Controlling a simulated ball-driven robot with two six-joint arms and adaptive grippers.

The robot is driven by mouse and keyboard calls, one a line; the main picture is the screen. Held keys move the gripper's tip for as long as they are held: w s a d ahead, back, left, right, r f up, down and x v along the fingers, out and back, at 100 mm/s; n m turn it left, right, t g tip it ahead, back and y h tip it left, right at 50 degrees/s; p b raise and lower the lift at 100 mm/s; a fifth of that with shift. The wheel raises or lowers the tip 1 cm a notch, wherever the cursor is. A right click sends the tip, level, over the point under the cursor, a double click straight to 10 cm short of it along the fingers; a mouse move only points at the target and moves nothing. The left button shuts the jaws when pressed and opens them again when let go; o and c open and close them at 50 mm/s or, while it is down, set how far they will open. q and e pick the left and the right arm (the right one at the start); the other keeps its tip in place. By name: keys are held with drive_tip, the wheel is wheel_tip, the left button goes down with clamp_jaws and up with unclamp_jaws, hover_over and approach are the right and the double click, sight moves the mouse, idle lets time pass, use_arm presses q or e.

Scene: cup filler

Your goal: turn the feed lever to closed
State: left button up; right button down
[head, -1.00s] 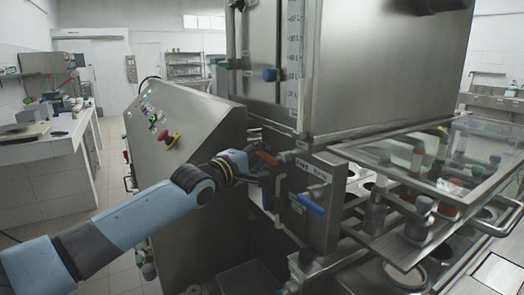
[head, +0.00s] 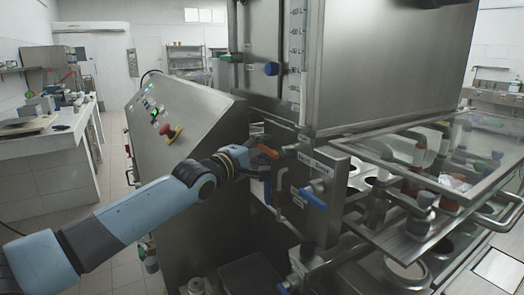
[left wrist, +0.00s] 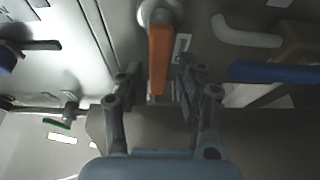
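An orange lever (head: 268,152) sits on the machine's front, left of a steel block with a label plate (head: 319,164). I take it for the feed lever; the label is too small to read surely. In the left wrist view the orange lever (left wrist: 160,58) points down from a round pivot, between my fingers. My left gripper (left wrist: 157,84) is open, one finger on each side of the lever, with gaps visible. In the head view my left gripper (head: 262,180) is just below the lever, its fingers partly hidden. My right gripper is not in view.
A blue lever (head: 312,198) is close to the right; it also shows in the left wrist view (left wrist: 272,72). A sloping control panel with a red button (head: 173,133) stands left. A clear guard (head: 440,160) covers the cup area on the right.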

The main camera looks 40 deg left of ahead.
use_arm(q)
drive_tip(key=s, duration=0.7)
drive_tip(key=shift+s, duration=0.3)
idle(0.5)
